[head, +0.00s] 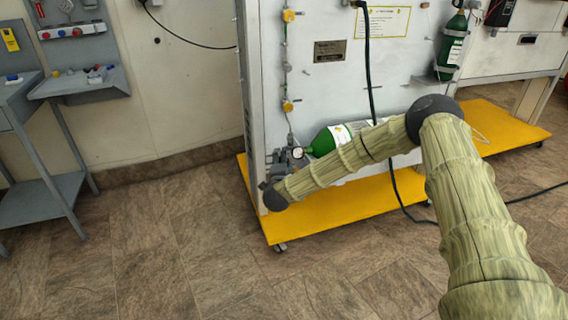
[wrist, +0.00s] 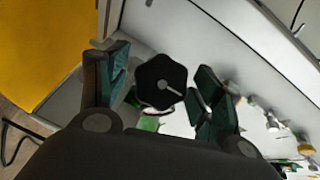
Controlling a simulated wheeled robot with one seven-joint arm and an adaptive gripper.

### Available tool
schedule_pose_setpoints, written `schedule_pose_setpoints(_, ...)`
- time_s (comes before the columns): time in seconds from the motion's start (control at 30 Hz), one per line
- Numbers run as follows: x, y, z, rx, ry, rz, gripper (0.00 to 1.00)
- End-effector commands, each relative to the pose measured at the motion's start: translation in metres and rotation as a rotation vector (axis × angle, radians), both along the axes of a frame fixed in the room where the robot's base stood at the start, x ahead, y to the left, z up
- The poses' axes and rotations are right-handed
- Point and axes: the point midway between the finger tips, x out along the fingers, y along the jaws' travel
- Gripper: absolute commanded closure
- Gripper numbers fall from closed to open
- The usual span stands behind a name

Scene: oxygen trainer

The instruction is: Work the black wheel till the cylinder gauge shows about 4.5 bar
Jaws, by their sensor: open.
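The black wheel (wrist: 160,82) has a lobed rim and a pale line on its face. In the wrist view it lies between the two spread fingers of my open gripper (wrist: 158,88), with a visible gap on each side. I cannot tell how deep it sits between the fingertips. In the head view the round white cylinder gauge (head: 298,153) is on the fittings by the neck of the lying green cylinder (head: 322,142). Its reading is too small to make out.
The white trainer panel (head: 325,90) stands on a yellow wheeled base (head: 310,222). A dark hose (head: 369,80) hangs down its front. Another green cylinder (head: 451,48) is mounted at the right. Grey benches (head: 45,200) stand at the left. The tiled floor in front is clear.

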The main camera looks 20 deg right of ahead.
Motion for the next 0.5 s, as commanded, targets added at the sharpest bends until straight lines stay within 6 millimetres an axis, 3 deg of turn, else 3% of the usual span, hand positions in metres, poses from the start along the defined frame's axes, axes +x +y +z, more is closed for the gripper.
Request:
schedule_pose_setpoints(0.23,0.0004,-0.0004,0.0002,0.000,0.000,0.000,0.34)
schedule_pose_setpoints(0.5,0.0003,-0.0006,0.0003,0.000,0.000,-0.001,0.80)
